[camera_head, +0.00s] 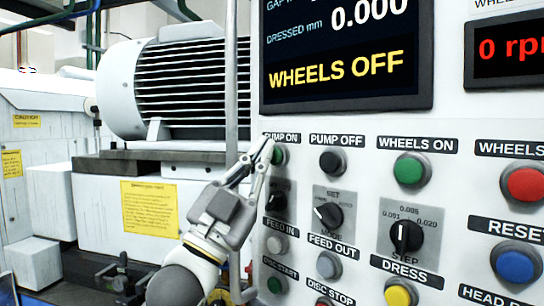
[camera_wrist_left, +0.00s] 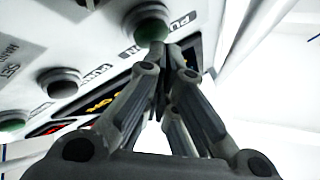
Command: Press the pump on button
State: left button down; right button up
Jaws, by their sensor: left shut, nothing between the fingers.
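The green pump on button (camera_head: 281,155) sits on the white control panel under its "PUMP ON" label, partly covered by my fingertips. My left gripper (camera_head: 266,150) is shut and empty, with its tips at the button's left side and over part of the label. The left wrist view shows the green button (camera_wrist_left: 151,24) just beyond the shut fingertips (camera_wrist_left: 160,58). I cannot tell whether the tips touch it. My right gripper is not in view.
The black pump off button (camera_head: 331,162) and the green wheels on button (camera_head: 411,169) are to the right. Knobs and several other buttons lie below. A display (camera_head: 345,103) reading "WHEELS OFF" is above. A vertical grey bar (camera_head: 231,80) and a motor (camera_head: 170,85) stand left of the panel.

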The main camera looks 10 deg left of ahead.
pick_arm(q)
jog(key=shift+w+d, duration=0.2)
jog(key=shift+w, duration=0.1)
dwell(0.5)
dwell(0.4)
jog(key=shift+s+a, duration=0.5)
jog(key=shift+s, duration=0.2)
jog(key=s+a, duration=0.1)
jog(key=s, duration=0.1)
jog(key=s+a, duration=0.1)
jog(key=s, duration=0.1)
jog(key=shift+a, duration=0.4)
jog(key=shift+f, duration=0.1)
dwell(0.4)
